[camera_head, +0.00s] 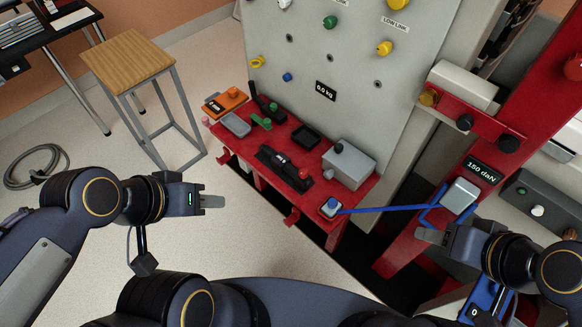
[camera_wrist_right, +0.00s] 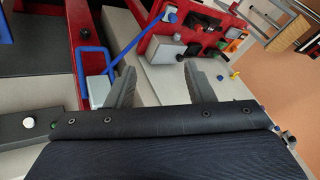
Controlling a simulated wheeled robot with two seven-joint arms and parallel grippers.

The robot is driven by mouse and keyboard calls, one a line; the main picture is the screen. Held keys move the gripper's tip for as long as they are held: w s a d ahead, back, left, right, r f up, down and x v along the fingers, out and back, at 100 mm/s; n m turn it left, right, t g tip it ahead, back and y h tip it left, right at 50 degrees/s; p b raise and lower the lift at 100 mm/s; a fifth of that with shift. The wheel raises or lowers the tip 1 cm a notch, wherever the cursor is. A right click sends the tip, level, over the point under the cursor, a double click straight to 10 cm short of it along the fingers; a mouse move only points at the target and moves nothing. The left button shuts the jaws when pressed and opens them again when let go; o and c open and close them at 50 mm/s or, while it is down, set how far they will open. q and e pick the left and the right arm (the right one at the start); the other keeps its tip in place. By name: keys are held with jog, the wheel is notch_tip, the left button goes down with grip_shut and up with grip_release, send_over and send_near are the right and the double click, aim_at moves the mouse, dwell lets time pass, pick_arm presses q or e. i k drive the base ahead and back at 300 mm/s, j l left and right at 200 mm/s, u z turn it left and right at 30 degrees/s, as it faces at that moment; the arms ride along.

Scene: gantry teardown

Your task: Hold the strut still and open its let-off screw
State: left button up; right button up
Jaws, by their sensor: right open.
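A short black cylinder with a red end (camera_head: 285,164), which looks like the strut, lies in a dark holder on the red shelf (camera_head: 262,173). I cannot make out its let-off screw. My left gripper (camera_head: 213,201) is left of the shelf, apart from it, with nothing visible in it; its finger gap does not show. My right gripper (camera_head: 430,236) is right of the shelf, by the red beam. In the right wrist view its two fingers (camera_wrist_right: 160,88) are spread and empty, with the shelf beyond them.
A blue bar (camera_head: 385,209) runs from the shelf's front corner to a grey block (camera_head: 460,196) on the red beam (camera_head: 425,232), close to my right gripper. A grey box (camera_head: 350,164) stands on the shelf. A wooden stool (camera_head: 126,63) is at left. Floor between is clear.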

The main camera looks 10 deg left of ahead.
aim_at(303, 172)
jog(key=i+j+z, duration=0.1)
jog(key=j+z, duration=0.25)
jog(key=j, duration=0.3)
jog(key=j+z, duration=0.4)
jog(key=j, duration=0.25)
jog(key=k+j+z, duration=0.1)
jog(key=j+z, duration=0.25)
jog(key=j, duration=0.3)
